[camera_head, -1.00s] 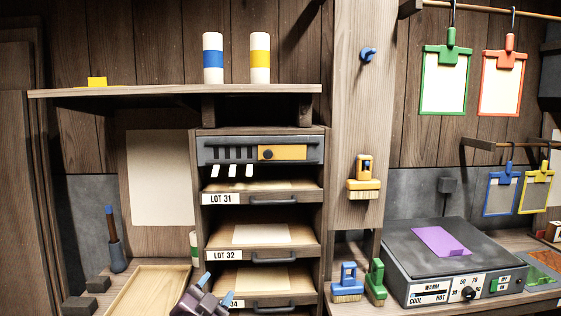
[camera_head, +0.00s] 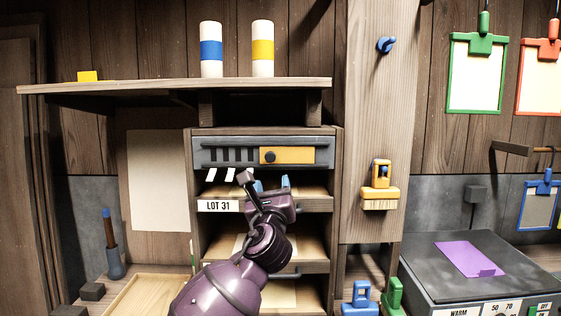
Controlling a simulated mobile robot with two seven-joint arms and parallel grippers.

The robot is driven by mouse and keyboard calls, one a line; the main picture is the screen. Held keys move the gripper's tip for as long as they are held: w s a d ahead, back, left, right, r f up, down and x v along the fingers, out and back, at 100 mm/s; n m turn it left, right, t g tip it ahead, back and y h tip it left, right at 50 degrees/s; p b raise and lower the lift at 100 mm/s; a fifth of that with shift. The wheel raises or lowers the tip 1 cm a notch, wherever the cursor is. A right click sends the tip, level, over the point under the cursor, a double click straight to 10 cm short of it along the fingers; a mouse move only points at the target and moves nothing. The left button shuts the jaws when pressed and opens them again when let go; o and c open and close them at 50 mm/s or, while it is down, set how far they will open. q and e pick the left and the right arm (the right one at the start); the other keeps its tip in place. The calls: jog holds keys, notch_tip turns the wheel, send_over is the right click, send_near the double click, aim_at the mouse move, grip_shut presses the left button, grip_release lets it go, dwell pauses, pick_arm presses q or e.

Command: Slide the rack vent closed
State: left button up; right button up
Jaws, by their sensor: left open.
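The rack vent (camera_head: 207,153) is a grey panel across the top of the drawer rack. Its dark slots (camera_head: 232,155) on the left are uncovered. Its yellow slide plate (camera_head: 298,156) sits at the right side, with a dark round knob (camera_head: 269,157) at the plate's left end. My left gripper (camera_head: 266,184) is open and empty, pointing up just below the vent, in front of the top drawer. It appears apart from the knob. My right gripper is not in view.
Short white strips (camera_head: 230,174) hang below the slots. The LOT 31 drawer (camera_head: 218,206) lies behind my left gripper. A wooden shelf (camera_head: 170,90) with two banded cylinders overhangs the rack. A post (camera_head: 372,120) with a yellow brush (camera_head: 380,187) stands to the right.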

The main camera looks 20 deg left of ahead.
aim_at(269, 158)
pick_arm(q)
jog(key=w+a+r, duration=0.1)
jog(key=w, duration=0.1)
jog(key=w+a+r+m, duration=0.1)
jog(key=w, duration=0.2)
jog(key=w+a+r+m, duration=0.1)
jog(key=w, duration=0.2)
jog(key=shift+r+y+b, duration=0.25)
jog(key=shift+y+b, duration=0.1)
jog(key=shift+y, duration=0.05)
jog(key=shift+w+a+r, duration=0.2)
jog(key=shift+w+r, duration=0.05)
jog(key=shift+w, duration=0.4)
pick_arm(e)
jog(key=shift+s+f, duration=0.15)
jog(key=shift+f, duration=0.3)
pick_arm(q)
grip_shut()
jog(key=shift+a, duration=0.1)
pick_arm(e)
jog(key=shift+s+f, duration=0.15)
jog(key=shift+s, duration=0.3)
